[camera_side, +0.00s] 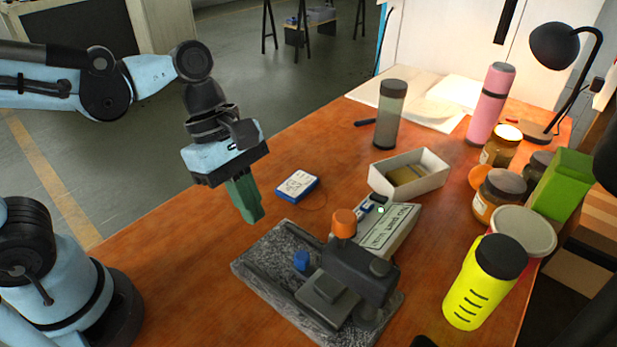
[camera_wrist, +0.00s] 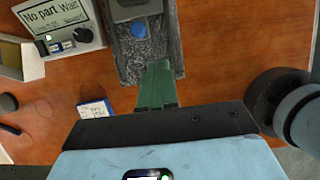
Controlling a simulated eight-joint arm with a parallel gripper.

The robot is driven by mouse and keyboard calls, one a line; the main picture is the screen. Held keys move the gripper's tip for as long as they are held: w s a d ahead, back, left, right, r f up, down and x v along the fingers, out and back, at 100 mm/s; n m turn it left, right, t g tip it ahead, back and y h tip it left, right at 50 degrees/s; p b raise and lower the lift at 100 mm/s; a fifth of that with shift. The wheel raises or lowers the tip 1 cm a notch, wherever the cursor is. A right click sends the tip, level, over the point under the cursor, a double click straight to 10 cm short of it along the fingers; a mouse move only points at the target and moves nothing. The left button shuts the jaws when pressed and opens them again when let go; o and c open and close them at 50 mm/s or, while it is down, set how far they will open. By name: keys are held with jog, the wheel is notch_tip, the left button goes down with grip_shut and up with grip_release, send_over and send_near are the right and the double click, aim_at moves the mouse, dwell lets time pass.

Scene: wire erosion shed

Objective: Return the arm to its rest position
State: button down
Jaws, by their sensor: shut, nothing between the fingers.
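My gripper (camera_side: 254,217) hangs from my light-blue arm over the wooden bench, pointing down, at the left of the machine. Its green fingers are shut together with nothing between them. In the wrist view the green fingers (camera_wrist: 158,72) show at the middle, in front of the granite base's near edge. The granite base (camera_side: 262,262) carries a dark fixture (camera_side: 350,272) with an orange knob (camera_side: 344,222), and a small blue block (camera_side: 301,260) is on it. The fingers look apart from the base in the side view; their exact height is unclear.
A display box (camera_side: 392,232) reads "No part" and "Wait" in the wrist view. A blue-and-white card box (camera_side: 297,186), an open white tray (camera_side: 440,178), bottles, jars, a yellow tumbler (camera_side: 484,290) and a lamp (camera_side: 555,45) stand around. The bench's left part is clear.

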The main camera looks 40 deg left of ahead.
jog(key=w+a+m+t+y, duration=0.4)
jog(key=a+m+t, duration=0.3)
jog(key=a+m, duration=0.5)
jog(key=m, duration=0.6)
jog(key=shift+a+r, duration=0.15)
jog(key=shift+r, duration=0.15)
